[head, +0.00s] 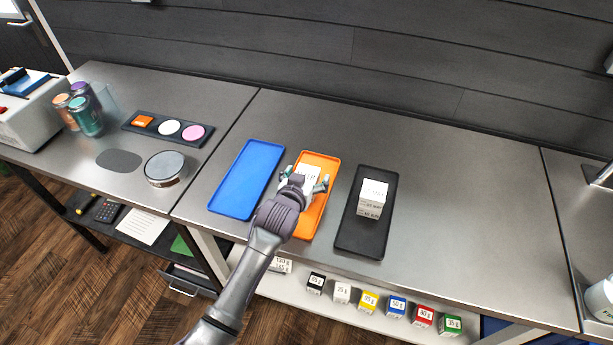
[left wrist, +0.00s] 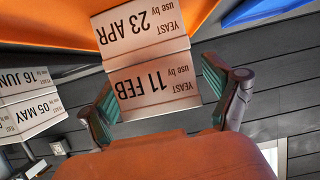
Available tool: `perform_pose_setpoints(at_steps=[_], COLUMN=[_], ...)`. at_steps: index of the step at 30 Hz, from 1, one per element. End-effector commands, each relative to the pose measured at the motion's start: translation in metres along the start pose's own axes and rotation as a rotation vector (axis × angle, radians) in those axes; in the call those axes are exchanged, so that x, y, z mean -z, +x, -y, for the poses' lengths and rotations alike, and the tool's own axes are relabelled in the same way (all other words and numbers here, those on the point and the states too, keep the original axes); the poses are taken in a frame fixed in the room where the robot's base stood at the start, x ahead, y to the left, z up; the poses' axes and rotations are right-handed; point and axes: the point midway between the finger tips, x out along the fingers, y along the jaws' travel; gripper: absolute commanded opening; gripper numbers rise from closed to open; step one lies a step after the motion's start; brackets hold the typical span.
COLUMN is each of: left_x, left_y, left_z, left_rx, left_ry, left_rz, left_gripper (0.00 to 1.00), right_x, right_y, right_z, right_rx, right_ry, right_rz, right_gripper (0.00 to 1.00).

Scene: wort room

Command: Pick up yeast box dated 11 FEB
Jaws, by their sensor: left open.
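The yeast box dated 11 FEB (left wrist: 155,84) is white and appears upside down in the left wrist view. It appears to sit on top of another yeast box, dated 23 APR (left wrist: 143,28). Both stand in the orange tray (head: 322,207). My left gripper (head: 304,179) is over this tray in the head view and partly hides the boxes. It is open, with one teal-padded finger on each side of the 11 FEB box; I cannot tell whether either touches it. My right gripper is not in view.
A blue tray (head: 243,182) lies left of the orange one. A black tray (head: 362,241) on the right holds boxes dated 05 MAY (left wrist: 28,112) and 16 JUN (left wrist: 22,78). Several weight-marked cubes (head: 396,304) sit on the shelf below. The worktop (head: 460,210) farther right is clear.

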Motion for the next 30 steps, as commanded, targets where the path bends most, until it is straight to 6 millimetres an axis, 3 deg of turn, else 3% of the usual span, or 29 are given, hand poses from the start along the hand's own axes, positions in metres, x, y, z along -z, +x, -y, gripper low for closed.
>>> perform_pose_setpoints(at_steps=[5,17,30], left_x=[0.0000,0.0004,0.0075], left_y=[-0.0002,-0.0004,-0.0019], left_z=[0.0000,-0.0001,0.0015], left_rx=[0.000,0.000,0.001], left_ry=[0.000,0.000,0.000], left_rz=[0.000,-0.001,-0.001], left_gripper=[0.86,0.20,0.17], right_x=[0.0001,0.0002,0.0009], right_y=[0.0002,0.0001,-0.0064], right_z=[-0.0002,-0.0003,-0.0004], right_rx=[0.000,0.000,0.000], right_ry=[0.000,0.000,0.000], right_rz=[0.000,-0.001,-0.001], right_gripper=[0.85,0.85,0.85])
